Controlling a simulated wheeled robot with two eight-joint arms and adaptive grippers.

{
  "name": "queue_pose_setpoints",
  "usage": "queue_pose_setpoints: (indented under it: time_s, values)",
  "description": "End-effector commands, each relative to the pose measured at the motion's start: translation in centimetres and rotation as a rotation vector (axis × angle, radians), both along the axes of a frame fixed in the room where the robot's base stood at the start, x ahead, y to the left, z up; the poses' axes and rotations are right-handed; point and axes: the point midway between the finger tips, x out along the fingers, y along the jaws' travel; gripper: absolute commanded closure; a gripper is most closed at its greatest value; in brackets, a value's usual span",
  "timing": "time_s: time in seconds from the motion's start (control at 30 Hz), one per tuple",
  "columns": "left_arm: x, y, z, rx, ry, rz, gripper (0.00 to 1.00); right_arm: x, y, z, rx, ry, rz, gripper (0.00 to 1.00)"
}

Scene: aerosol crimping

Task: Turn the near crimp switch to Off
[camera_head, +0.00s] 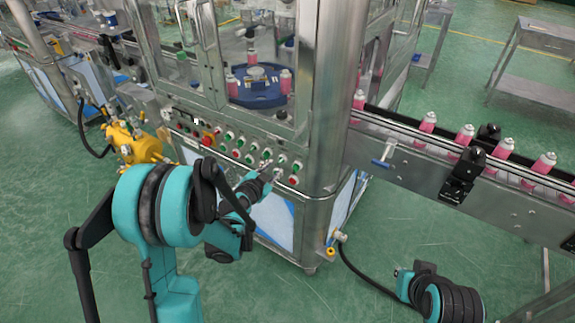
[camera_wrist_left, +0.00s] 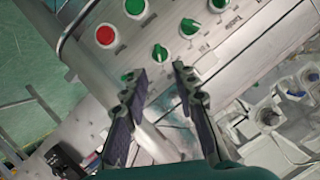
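The control panel (camera_head: 232,150) on the front of the steel machine carries rows of green switches and red buttons. In the left wrist view, a green switch (camera_wrist_left: 160,53) lies just beyond my left gripper's fingertips, with another green switch (camera_wrist_left: 190,27) further up and right and a green one (camera_wrist_left: 127,76) beside the left finger. The labels are too small to read, so I cannot tell which is the near crimp switch. My left gripper (camera_wrist_left: 160,72) is open and empty, its fingers apart; it also shows at the panel's right part in the head view (camera_head: 266,172).
A red button (camera_wrist_left: 106,35) sits left of the switches. A steel corner post (camera_head: 325,110) stands right of the panel. A conveyor (camera_head: 400,160) with pink cans runs off to the right. A yellow pump (camera_head: 130,143) is at the left.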

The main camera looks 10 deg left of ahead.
Motion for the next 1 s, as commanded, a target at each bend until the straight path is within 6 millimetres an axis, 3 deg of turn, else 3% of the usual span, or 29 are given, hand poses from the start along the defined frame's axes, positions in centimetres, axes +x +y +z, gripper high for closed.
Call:
queue_pose_setpoints:
  time_s: [0.3, 0.7, 0.73, 0.83, 1.0]
  values:
    - [4.7, -0.7, -1.9, 0.001, 0.0, -0.001, 0.72, 0.0, 0.0, -1.7, 0.0, 0.0, 0.0, 1.0]
    - [5.8, -0.9, -2.0, -0.001, 0.001, -0.001, 0.72, 0.0, 0.0, -1.9, 0.0, 0.0, 0.0, 1.0]
    - [5.8, -0.9, -2.0, -0.001, 0.001, -0.001, 0.74, 0.0, 0.0, -1.9, 0.0, 0.0, 0.0, 1.0]
    - [5.8, -0.9, -2.1, -0.001, 0.001, -0.001, 1.0, 0.0, 0.0, -1.9, 0.0, 0.0, 0.0, 1.0]
    - [5.8, -0.9, -2.1, -0.001, 0.002, -0.001, 1.0, 0.0, 0.0, -1.9, 0.0, 0.0, 0.0, 1.0]
